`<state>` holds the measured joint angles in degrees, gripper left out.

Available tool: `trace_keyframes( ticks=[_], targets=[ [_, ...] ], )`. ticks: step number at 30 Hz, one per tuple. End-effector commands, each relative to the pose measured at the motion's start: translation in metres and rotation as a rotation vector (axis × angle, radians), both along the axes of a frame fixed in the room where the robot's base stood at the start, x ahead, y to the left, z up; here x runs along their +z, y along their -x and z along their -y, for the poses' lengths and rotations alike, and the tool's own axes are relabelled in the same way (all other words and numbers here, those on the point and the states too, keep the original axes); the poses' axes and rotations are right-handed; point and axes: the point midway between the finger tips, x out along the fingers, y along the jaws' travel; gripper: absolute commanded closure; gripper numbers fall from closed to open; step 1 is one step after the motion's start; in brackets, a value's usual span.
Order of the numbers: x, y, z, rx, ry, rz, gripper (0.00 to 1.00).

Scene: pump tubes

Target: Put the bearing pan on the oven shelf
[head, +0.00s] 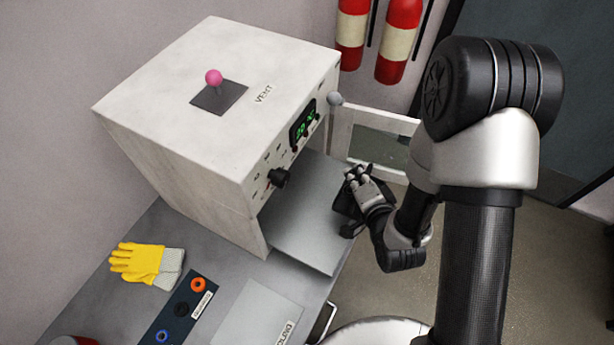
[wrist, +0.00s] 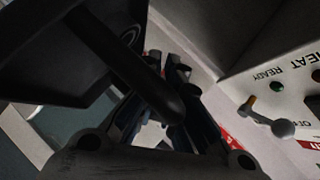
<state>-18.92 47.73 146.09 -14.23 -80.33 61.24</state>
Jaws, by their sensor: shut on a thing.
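The white oven (head: 215,115) stands on the bench with its front facing right and its door (head: 375,135) swung open. A flat grey plate, which looks like the oven shelf (head: 310,225), sticks out of the front low down. My gripper (head: 358,178) is at the right edge of this plate, beside the open front. It is shut on a dark pan; in the wrist view the pan (wrist: 50,45) fills the upper left, with its black handle bar crossing the jaws (wrist: 150,130). In the head view the pan is mostly hidden by my gripper, and its contents cannot be seen.
A dark knob (head: 279,177) and a green display (head: 304,121) are on the oven front. A pink-knobbed lever (head: 214,78) is on top. Yellow gloves (head: 148,264) and a dark strip with coloured rings (head: 182,308) lie on the bench. Red cylinders (head: 398,40) hang behind.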

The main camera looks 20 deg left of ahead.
Motion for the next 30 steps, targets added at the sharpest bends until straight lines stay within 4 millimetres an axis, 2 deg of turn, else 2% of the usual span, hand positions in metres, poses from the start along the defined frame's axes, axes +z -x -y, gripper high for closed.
trace_keyframes(
  ticks=[4,9,15,23,30],
  targets=[
    [-0.005,-0.003,-0.026,0.002,-0.006,0.009,1.00],
    [0.001,-0.006,-0.071,0.003,-0.003,0.004,1.00],
    [0.001,-0.009,-0.105,-0.002,-0.003,0.003,1.00],
    [0.001,-0.012,-0.133,-0.003,-0.003,0.002,1.00],
    [-0.023,-0.013,-0.132,-0.006,-0.001,0.001,1.00]
  ],
)
